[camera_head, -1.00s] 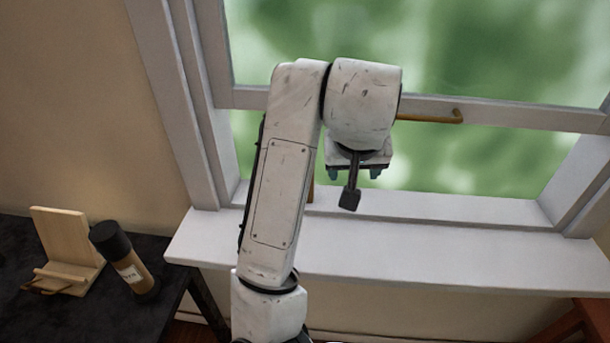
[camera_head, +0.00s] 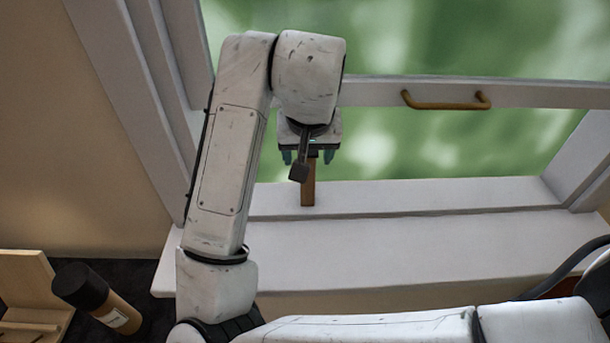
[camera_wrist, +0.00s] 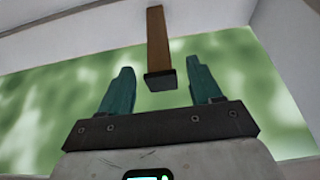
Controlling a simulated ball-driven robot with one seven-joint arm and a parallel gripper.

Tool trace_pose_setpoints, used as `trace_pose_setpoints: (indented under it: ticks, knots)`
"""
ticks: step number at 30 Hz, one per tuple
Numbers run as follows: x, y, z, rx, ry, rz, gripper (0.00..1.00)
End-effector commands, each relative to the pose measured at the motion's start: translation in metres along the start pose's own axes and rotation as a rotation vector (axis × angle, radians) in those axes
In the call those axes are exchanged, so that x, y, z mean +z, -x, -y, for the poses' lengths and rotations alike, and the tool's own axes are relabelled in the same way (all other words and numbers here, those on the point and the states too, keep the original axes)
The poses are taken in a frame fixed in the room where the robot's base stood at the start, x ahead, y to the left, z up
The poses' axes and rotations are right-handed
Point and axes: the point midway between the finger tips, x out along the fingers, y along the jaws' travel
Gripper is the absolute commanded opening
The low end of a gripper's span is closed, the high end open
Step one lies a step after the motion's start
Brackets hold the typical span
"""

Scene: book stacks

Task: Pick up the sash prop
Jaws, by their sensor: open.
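The sash prop (camera_head: 308,188) is a narrow brown wooden stick standing upright on the window sill, under the raised sash. My gripper (camera_head: 308,157) is at its upper part in the head view, with its teal fingers pointing down. In the wrist view the prop (camera_wrist: 158,40) runs down from the top and ends in a dark cap. The cap lies between the two open fingers of my gripper (camera_wrist: 160,66), with a gap on each side. My gripper holds nothing. In the head view my wrist hides the prop's top.
The white sill (camera_head: 420,243) is otherwise bare. A curved brown handle (camera_head: 447,105) is on the sash's lower rail (camera_head: 550,95). At the lower left, a dark-capped bottle (camera_head: 100,300) and a wooden stand (camera_head: 28,280) are on a dark table.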

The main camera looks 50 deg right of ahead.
Motion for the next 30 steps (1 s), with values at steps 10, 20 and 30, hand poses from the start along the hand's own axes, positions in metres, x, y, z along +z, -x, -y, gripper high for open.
trace_pose_setpoints:
  ticks: [10,20,30]
  knots:
    - [0.007,-0.03,-0.001,0.001,0.002,0.001,0.64]
    - [0.01,-0.064,-0.002,0.001,-0.001,-0.001,0.64]
    - [0.01,-0.064,-0.001,0.0,-0.001,-0.001,0.51]
